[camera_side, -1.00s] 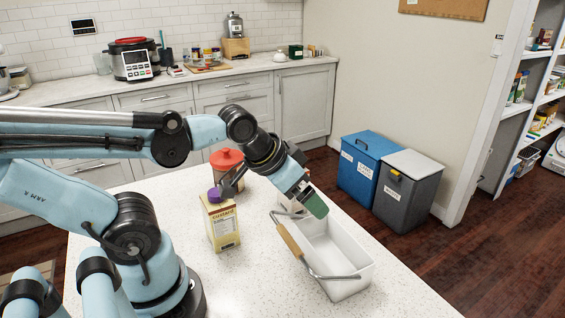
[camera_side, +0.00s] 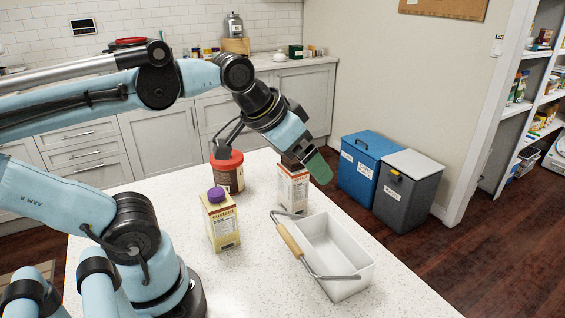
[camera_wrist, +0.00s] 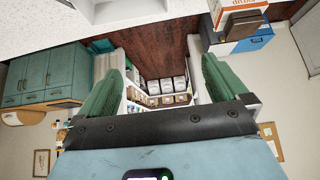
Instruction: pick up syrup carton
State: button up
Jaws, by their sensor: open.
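The syrup carton (camera_side: 293,190) is white with a red band and stands upright on the counter behind the caddy. My gripper hides its top in the side view. In the wrist view the syrup carton (camera_wrist: 241,24) shows at the top right, its word upside down, beyond the right finger and not between the jaws. My gripper (camera_side: 308,166) is open and empty, tilted down to the right, near the carton's top. Its two green fingers stand wide apart in the wrist view (camera_wrist: 161,78). Whether a finger touches the carton is unclear.
A white caddy (camera_side: 352,273) with a wooden handle stands in front of the syrup carton. A custard carton (camera_side: 222,226) with a purple cap and a red-lidded jar (camera_side: 228,174) stand to the left. Bins (camera_side: 362,165) stand on the floor beyond. The counter's front is clear.

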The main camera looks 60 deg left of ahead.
notch_tip(320, 180, up, 3)
jog(key=t+h, duration=0.1)
jog(key=t, duration=0.2)
send_over(292, 186)
jog(key=w+d, duration=0.1)
jog(key=d, duration=0.2)
jog(key=f, duration=0.2)
jog(key=a+r+t+y, duration=0.1)
jog(key=a+t, duration=0.2)
jog(key=a, duration=0.4)
jog(key=f, duration=0.2)
jog(key=w+f, duration=0.1)
jog(key=shift+d+f, duration=0.1)
jog(key=shift+f, duration=4.1)
jog(key=shift+x, duration=1.5)
jog(key=shift+f, duration=0.1)
grip_shut()
